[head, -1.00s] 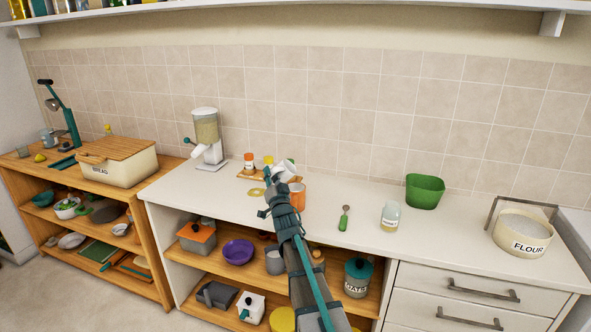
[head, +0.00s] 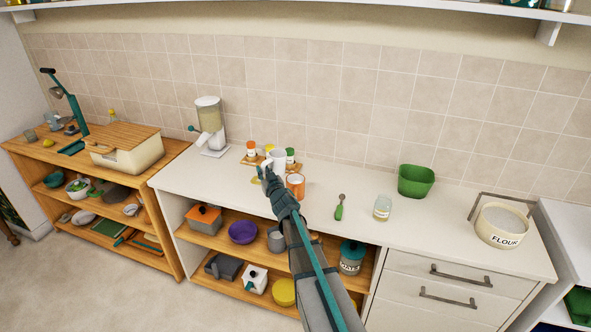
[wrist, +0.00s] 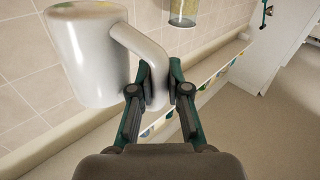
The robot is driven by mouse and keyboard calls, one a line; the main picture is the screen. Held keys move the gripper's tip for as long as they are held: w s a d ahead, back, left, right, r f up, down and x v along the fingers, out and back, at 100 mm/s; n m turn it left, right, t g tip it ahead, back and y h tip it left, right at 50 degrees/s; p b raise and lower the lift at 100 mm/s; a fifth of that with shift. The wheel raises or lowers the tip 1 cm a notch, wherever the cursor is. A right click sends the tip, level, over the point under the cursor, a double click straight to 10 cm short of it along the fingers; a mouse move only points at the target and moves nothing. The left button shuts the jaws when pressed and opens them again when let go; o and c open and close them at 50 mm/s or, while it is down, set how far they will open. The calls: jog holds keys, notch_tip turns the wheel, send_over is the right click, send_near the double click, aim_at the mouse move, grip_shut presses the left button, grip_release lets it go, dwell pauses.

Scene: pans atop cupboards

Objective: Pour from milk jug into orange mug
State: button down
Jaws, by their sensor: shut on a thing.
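The milk jug (head: 278,159) is white and stands nearly upright in the air, just behind and left of the orange mug. It also shows large in the wrist view (wrist: 88,58), where its handle (wrist: 148,62) lies between my fingers. My gripper (wrist: 160,88) is shut on that handle; in the head view my gripper (head: 267,177) is left of the mug. The orange mug (head: 298,190) stands upright on the white counter, partly hidden by my arm. What is inside the jug and mug I cannot tell.
A wooden board (head: 249,160) with spice jars (head: 252,149) is behind the jug. A dispenser (head: 211,125) stands to the left. A green-handled spoon (head: 339,208), glass jar (head: 382,208), green tub (head: 416,180) and flour tin (head: 500,226) are to the right. Free counter lies between them.

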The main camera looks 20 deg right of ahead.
aim_at(264, 164)
jog(key=shift+r+p, duration=1.05)
jog(key=shift+p, duration=0.55)
jog(key=shift+r+n+p, duration=0.4)
jog(key=shift+r+p, duration=0.05)
jog(key=shift+r, duration=0.1)
jog(key=shift+s+d+r, duration=0.1)
jog(key=shift+s+d, duration=0.05)
jog(key=shift+s, duration=0.2)
jog(key=s, duration=0.2)
jog(key=s+h+b, duration=0.1)
jog(key=shift+s+a+m, duration=0.3)
jog(key=shift+s, duration=0.05)
jog(key=s+a+f+y+b, duration=0.1)
jog(key=s+a+f+b, duration=0.7)
jog(key=s+a, duration=0.4)
jog(key=shift+s+a+f+b, duration=0.25)
jog(key=shift+a+b, duration=0.3)
jog(key=shift+b, duration=0.25)
